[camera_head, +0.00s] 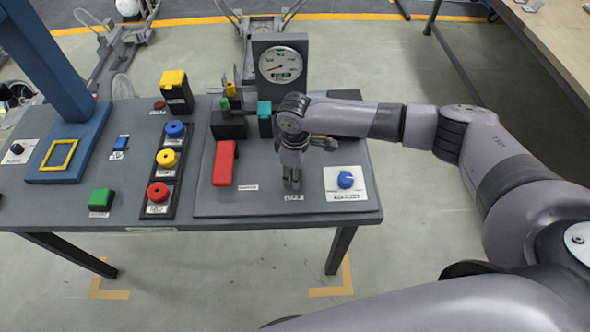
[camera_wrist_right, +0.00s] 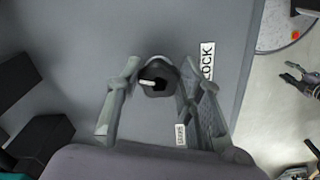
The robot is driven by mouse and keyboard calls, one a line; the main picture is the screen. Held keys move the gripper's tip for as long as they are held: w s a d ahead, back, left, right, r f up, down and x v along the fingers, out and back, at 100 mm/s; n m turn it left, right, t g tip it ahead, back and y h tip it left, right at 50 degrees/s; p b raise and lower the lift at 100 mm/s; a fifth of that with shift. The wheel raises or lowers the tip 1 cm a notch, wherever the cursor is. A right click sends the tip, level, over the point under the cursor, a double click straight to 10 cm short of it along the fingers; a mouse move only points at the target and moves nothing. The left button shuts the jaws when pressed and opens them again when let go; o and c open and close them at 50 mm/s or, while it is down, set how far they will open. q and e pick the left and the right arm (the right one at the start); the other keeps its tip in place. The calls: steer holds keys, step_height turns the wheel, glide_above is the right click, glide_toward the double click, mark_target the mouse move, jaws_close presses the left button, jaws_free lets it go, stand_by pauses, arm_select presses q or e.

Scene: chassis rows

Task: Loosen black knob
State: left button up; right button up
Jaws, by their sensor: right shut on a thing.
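The black knob (camera_wrist_right: 157,79), with a white mark on top, sits between the two fingers of my right gripper (camera_wrist_right: 160,72) in the right wrist view. The fingers stand on both sides of it and are shut on it. In the head view my right gripper (camera_head: 291,181) points straight down at the raised grey plate, just behind a small white label (camera_head: 294,197). There the gripper hides the knob. A label reading LOCK (camera_wrist_right: 207,60) lies beside the knob in the wrist view.
A red lever block (camera_head: 224,163) stands left of the gripper, and a blue dial (camera_head: 345,180) on a white plate stands right. A gauge (camera_head: 280,62) rises behind. Coloured buttons (camera_head: 167,158) and a blue post (camera_head: 62,60) are further left.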

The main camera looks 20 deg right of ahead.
steer(key=n+p, duration=0.1)
steer(key=n, duration=0.1)
steer(key=shift+r+n, duration=0.1)
steer(key=shift+n, duration=0.2)
steer(key=n+p, duration=0.1)
steer(key=n, duration=0.2)
steer(key=shift+w+n, duration=0.1)
steer(key=shift+n, duration=0.3)
steer(key=n, duration=0.2)
steer(key=shift+n+p, duration=0.3)
steer(key=shift+p, duration=0.05)
steer(key=n, duration=0.3)
steer(key=shift+w+n, duration=0.1)
steer(key=shift+n, duration=0.2)
steer(key=n, duration=0.3)
steer(key=shift+a+n, duration=0.1)
steer(key=shift+n, duration=0.3)
steer(key=n, duration=0.3)
steer(key=shift+f+n, duration=0.2)
steer(key=shift+n, duration=0.1)
steer(key=n+b, duration=0.1)
steer(key=n, duration=0.3)
steer(key=shift+a, duration=0.1)
steer(key=shift+a+n+b, duration=0.1)
steer(key=shift+n+b, duration=0.2)
steer(key=shift+n, duration=1.5)
steer(key=shift+f, duration=0.1)
